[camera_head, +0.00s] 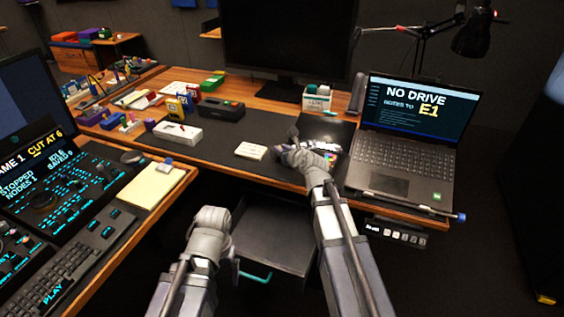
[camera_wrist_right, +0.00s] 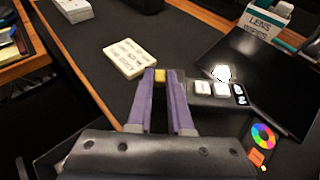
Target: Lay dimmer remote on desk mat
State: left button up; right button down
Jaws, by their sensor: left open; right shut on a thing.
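The dimmer remote (camera_wrist_right: 222,91) is a dark bar with white buttons and a bright glowing spot at its far edge. My right gripper (camera_wrist_right: 163,84) is shut on its left end in the right wrist view, and one finger covers part of it. In the head view my right gripper (camera_head: 293,148) is over the desk's front part, left of the laptop.
A cream note card (camera_head: 251,151) lies left of my right gripper. A colour-wheel card (camera_wrist_right: 263,137) is close on its right. The laptop (camera_head: 405,150) stands at right and a lens-wipes box (camera_head: 317,102) behind. An open drawer (camera_head: 270,238) sits below the desk edge.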

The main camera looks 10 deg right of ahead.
jog(key=shift+f+b, duration=1.8)
jog(key=shift+f, duration=0.15)
jog(key=c, duration=0.8)
grip_release()
jog(key=shift+c, duration=0.2)
jog(key=p+v, duration=0.4)
jog(key=v, duration=0.8)
jog(key=shift+p, duration=0.3)
